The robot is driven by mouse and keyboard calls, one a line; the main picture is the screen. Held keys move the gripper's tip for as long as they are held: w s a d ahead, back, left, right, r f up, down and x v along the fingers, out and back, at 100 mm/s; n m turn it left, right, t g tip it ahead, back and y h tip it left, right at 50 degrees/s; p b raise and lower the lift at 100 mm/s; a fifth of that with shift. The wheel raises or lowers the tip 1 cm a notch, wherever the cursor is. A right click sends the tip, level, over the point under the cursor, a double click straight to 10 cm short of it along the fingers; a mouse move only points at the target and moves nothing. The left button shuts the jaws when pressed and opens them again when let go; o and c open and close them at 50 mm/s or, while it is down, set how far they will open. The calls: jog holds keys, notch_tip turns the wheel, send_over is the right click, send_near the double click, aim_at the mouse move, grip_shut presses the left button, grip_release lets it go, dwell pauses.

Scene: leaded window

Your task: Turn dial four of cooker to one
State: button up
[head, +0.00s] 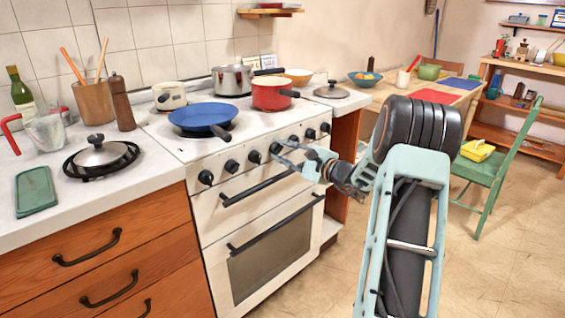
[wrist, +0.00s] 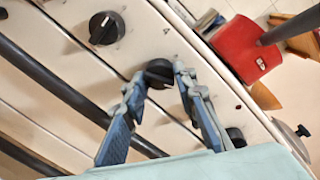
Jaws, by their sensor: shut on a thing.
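The white cooker (head: 215,215) has a row of several black dials along its front panel. My gripper (head: 279,152) is at a dial (head: 275,148) that is fourth from the left in the head view. In the wrist view my gripper (wrist: 160,76) has its two blue-grey fingers on either side of this black dial (wrist: 158,72), shut on it. The dial's pointer mark is hidden, so its setting cannot be read. A neighbouring dial (wrist: 105,27) in the wrist view shows a white mark. Another dial (wrist: 236,137) is partly hidden behind the right finger.
A dark handle bar (head: 255,187) runs across the cooker front just below the dials. A blue pan (head: 200,115) and a red pot (head: 272,95) stand on the hob, the pan's handle reaching toward the front edge. Floor (head: 310,275) before the cooker is clear.

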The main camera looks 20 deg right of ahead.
jog(key=shift+f+n+b, duration=0.1)
jog(key=shift+n+b, duration=0.4)
jog(key=shift+b, duration=0.05)
jog(key=o, duration=1.2)
jog(key=shift+c, duration=0.2)
jog(key=v, duration=1.2)
